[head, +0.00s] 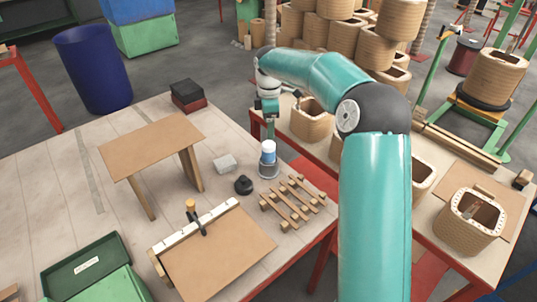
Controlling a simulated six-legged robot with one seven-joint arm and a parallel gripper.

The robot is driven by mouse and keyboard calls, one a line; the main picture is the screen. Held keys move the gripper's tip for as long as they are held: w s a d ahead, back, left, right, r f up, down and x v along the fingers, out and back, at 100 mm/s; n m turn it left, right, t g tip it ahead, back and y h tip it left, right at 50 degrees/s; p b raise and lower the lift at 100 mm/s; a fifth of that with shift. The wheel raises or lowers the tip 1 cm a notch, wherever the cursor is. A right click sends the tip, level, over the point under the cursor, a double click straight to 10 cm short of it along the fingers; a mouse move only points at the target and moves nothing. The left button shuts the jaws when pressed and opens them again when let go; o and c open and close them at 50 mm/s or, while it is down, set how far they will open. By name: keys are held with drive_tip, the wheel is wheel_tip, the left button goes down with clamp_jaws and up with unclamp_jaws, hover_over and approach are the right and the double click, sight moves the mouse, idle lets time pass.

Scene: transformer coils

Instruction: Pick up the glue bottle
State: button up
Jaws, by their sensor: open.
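The glue bottle appears to be the small upright white-and-blue container (268,152) with a greyish lower part, on the wooden table near its right edge. My gripper (270,136) hangs down from my teal arm, directly above or just behind the bottle's top. It is open and seems to hold nothing. The fingers are small and dark here, and I cannot tell whether they touch the bottle or how large the gap is.
A black round object (243,185), a grey block (225,163) and a wooden slatted rack (292,203) lie close to the bottle. A brown board stand (152,145) is to the left. A second table with coils (470,220) is at right.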

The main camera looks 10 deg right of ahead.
sight(268, 143)
wheel_tip(268, 143, down, 12)
drive_tip(key=shift+a+r, duration=0.1)
drive_tip(key=c, duration=1.1)
drive_tip(key=shift+w+r, duration=0.1)
drive_tip(key=shift+r, duration=0.5)
drive_tip(key=shift+s+r, duration=2.35)
drive_tip(key=shift+r, duration=0.85)
drive_tip(key=shift+s+r, duration=2.35)
drive_tip(key=shift+r, duration=0.85)
drive_tip(key=shift+s+r, duration=2.35)
drive_tip(key=shift+r, duration=0.85)
